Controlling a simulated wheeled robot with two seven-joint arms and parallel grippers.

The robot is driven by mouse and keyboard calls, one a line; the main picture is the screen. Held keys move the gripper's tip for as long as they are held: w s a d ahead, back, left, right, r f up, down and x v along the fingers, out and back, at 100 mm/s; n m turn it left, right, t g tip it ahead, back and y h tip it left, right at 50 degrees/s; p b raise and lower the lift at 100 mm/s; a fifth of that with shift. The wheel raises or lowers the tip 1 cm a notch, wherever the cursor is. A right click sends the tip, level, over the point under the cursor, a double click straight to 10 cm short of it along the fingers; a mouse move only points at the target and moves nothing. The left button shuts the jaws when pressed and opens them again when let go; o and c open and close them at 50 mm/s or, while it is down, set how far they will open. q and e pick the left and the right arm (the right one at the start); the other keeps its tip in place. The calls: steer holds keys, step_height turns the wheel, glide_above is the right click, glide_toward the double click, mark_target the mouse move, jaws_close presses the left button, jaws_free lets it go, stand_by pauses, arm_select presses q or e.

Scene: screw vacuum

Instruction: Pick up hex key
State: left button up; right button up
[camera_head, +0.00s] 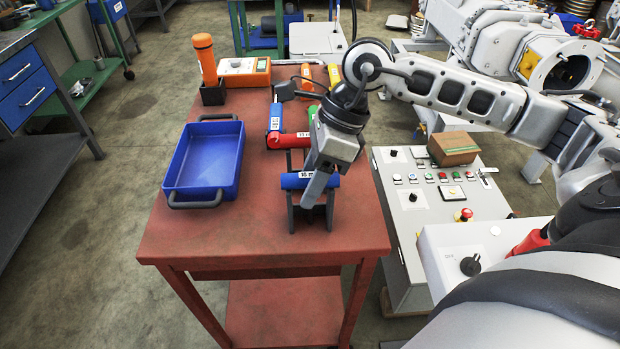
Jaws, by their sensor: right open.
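Several coloured cylinders with white labels, which look like hex key handles, are on the red table (190,235). My left gripper is not in view.
A blue tray (207,160) sits empty on the table's left. An orange flashlight-like object (205,58) in a black holder and an orange box (245,72) stand at the back. A grey control panel (405,200) with a brown box (453,149) is right of the table.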

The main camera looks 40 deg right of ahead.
steer(key=shift+f, duration=0.1)
jaws_close()
step_height(320, 180, up, 10)
steer(key=shift+r, duration=0.1)
stand_by(0.5)
